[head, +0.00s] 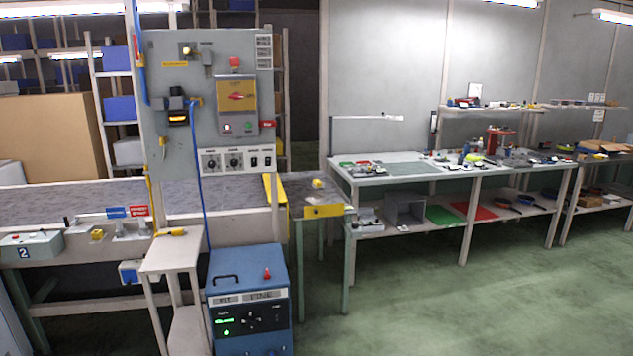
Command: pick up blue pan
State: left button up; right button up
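Blue bins (119,108) stand on the shelf rack behind the grey control panel, and a blue box-shaped unit (248,297) with a handle and dials stands on the floor in front. Neither looks like a pan. The conveyor (60,203) runs across the left, with a grey belt passing behind the panel. Neither of my grippers is in view.
A grey control panel (215,65) and a small beige stand (175,255) block the left middle. A long workbench (385,178) with tools on top and green and red flat items (443,214) on its lower shelf lines the right. The green floor (440,310) is clear at right.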

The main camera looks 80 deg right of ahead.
aim_at(524, 199)
jog(key=z, duration=4.05)
